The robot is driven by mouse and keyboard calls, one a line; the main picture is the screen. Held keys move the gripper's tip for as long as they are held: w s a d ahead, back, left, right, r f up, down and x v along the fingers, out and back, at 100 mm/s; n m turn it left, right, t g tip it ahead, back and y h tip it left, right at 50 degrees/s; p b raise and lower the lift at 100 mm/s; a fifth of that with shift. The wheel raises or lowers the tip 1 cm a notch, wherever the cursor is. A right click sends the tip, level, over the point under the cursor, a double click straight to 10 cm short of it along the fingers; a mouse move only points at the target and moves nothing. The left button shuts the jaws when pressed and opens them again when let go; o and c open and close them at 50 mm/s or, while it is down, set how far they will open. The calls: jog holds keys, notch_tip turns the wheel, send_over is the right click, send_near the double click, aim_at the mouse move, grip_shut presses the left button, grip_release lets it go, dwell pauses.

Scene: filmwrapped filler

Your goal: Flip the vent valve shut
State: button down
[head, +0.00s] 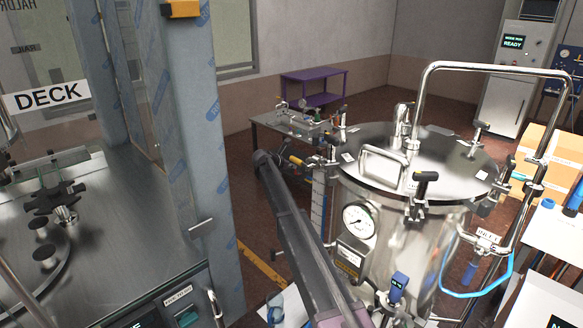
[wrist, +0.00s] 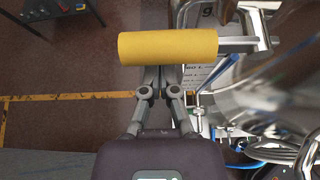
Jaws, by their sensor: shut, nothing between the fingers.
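A yellow lever handle (wrist: 167,46) lies crosswise at the top of the wrist view, on a grey metal stem from the steel vessel on the right. It looks like the vent valve's handle, but I can read no vent label. In the head view a yellow handle (head: 297,161) sticks out left of the vessel (head: 400,230), below its lid. My gripper (wrist: 160,80) is shut and empty. Its fingers reach up to the handle's lower edge in the wrist view, with their tips hidden by it; I cannot tell if they touch. In the head view my fingers cannot be made out.
A post in printed film (head: 190,130) stands left of my arm. Open floor lies behind.

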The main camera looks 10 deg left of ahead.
jog(key=shift+r+m+t+p, duration=0.3)
dwell(0.9)
